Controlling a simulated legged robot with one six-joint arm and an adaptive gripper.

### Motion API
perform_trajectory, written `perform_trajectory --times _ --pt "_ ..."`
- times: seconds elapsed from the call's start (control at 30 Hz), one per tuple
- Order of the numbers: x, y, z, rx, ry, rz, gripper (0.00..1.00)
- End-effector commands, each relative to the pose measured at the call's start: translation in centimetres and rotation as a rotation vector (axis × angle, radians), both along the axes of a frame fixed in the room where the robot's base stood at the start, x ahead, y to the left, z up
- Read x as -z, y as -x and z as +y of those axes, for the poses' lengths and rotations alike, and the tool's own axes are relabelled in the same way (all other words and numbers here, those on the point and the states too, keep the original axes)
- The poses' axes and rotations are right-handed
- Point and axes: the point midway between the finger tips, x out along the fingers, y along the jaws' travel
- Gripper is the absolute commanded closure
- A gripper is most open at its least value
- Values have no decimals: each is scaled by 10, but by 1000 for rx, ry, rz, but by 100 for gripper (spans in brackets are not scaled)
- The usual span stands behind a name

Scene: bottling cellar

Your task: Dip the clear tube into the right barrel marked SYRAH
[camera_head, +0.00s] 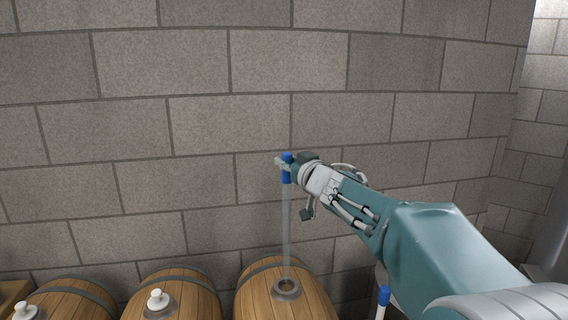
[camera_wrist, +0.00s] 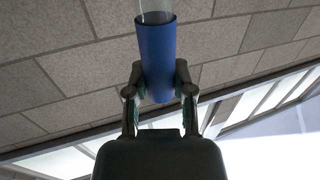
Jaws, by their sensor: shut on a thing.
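The clear tube (camera_head: 287,225) hangs upright from my gripper (camera_head: 286,167) in the head view. It has a blue grip (camera_head: 287,158) at its top, which also shows between my fingers in the wrist view (camera_wrist: 156,55). My gripper is shut on this blue grip. The tube's lower end appears at the open bung hole (camera_head: 287,287) of the rightmost barrel (camera_head: 258,300); I cannot tell how far inside it reaches. No SYRAH marking is legible on the visible part of the barrel.
Two more barrels stand to the left, a middle one (camera_head: 196,297) and a left one (camera_head: 75,300), each with a white bung on top. A stone block wall (camera_head: 150,130) rises behind them. Another blue-topped object (camera_head: 383,297) stands below my arm at right.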

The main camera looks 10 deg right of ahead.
Motion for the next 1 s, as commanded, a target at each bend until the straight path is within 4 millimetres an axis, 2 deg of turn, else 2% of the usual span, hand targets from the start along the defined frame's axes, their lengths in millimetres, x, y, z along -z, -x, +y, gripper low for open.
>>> perform_trajectory --times 0.57,1.0 --pt "1 0 6 0 2 0 100" --pt "19 0 5 1 1 1 100"
